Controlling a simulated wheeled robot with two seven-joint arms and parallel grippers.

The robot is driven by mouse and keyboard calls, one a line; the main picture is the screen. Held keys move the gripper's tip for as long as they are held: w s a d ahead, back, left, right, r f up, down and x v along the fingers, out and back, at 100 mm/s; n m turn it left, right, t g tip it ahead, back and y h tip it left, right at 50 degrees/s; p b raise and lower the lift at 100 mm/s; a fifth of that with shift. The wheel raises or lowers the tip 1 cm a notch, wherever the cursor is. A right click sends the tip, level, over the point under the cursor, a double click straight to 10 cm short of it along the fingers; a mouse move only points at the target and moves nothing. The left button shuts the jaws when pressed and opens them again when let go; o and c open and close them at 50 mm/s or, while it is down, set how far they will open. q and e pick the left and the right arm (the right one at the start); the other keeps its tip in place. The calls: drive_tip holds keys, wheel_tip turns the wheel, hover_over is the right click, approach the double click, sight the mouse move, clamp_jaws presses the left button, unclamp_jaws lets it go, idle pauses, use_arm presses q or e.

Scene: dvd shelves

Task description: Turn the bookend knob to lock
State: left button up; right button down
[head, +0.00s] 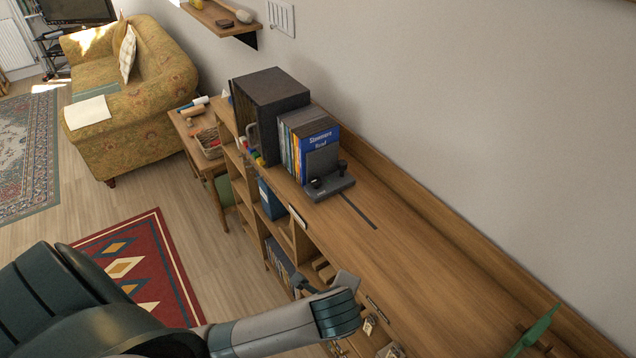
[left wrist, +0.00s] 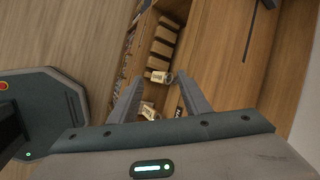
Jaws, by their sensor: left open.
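The dark grey bookend (head: 330,186) stands on the wooden shelf top, its upright plate against the near end of a row of books (head: 305,140). A small black knob (head: 342,167) shows on its base, with another dark part at the base's left corner; how the knob is turned cannot be told. My left gripper (head: 325,284) is at the front edge of the shelf, nearer to me than the bookend and apart from it. In the left wrist view its two fingers (left wrist: 158,95) are spread with nothing between them. My right gripper is in neither view.
A dark slot (head: 358,211) runs along the shelf top from the bookend. A large dark box (head: 270,105) stands behind the books. Open compartments with wooden blocks (left wrist: 163,45) and tags lie below the front edge. A green object (head: 535,330) is at right. The shelf top between is clear.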

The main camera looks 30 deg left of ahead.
use_arm(q)
drive_tip(key=w+a+r+m+t+y, duration=0.3)
drive_tip(key=w+a+r+m+y, duration=0.3)
drive_tip(key=w+a+r+m, duration=0.4)
drive_tip(key=w+r, duration=0.1)
drive_tip(key=w, duration=0.2)
drive_tip(key=shift+a+r+t+y, duration=0.2)
drive_tip(key=shift+a+t+y, duration=0.1)
drive_tip(key=shift+t, duration=0.1)
drive_tip(key=shift+w, duration=0.15)
drive_tip(key=shift+f, duration=0.1)
approach(317, 182)
drive_tip(key=x, duration=0.8)
drive_tip(key=shift+f, duration=0.1)
